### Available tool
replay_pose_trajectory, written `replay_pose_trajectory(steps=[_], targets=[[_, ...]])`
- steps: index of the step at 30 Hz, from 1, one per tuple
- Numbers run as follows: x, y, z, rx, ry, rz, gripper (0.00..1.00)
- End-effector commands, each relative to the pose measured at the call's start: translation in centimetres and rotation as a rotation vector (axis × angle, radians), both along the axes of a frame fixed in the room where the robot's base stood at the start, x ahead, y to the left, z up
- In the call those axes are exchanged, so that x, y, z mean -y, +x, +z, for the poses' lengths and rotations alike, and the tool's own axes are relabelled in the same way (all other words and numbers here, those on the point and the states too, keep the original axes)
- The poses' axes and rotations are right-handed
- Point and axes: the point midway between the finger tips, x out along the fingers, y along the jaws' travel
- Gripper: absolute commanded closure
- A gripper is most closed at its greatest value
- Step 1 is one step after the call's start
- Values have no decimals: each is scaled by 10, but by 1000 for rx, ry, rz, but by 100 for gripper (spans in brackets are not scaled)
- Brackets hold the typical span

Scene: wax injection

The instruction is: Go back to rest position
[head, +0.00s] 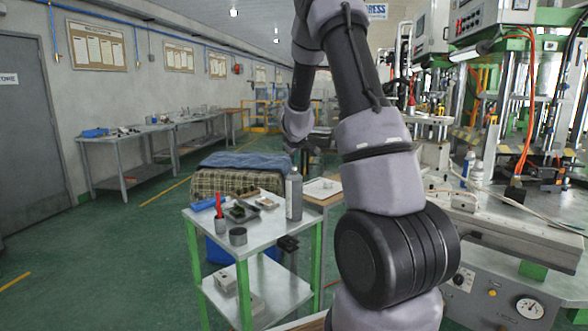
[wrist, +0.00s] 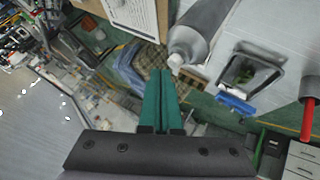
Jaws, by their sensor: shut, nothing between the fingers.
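My arm rises through the middle of the head view and bends over, with its end hanging near the grey bottle (head: 294,196) on the small cart (head: 258,240). My gripper (wrist: 161,74) shows in the wrist view as two green fingers pressed together, shut and empty. The grey bottle, with a white tip (wrist: 175,61), lies beside the fingertips in that picture; the distance between them is hard to judge. In the head view the fingers are too small and dark to make out.
The cart holds a tray with dark green pieces (head: 240,212), a grey cup with a red tool (head: 220,224) and a round tin (head: 238,236). Machines with a metal bench (head: 515,215) stand at right. Green floor (head: 110,255) is open at left.

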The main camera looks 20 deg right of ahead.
Motion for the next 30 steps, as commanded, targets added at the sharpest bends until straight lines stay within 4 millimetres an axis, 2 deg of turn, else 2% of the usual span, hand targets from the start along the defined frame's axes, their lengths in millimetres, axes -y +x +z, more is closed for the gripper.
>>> replay_pose_trajectory(steps=[17,20,23,25,29,30], targets=[[0,0,0,0,0,0,100],[-3,-1,5,8,14,-1,100],[-15,-8,24,36,71,1,100],[-31,-19,49,69,147,1,100],[-72,-58,102,113,341,0,100],[-84,-73,117,117,398,-3,100]])
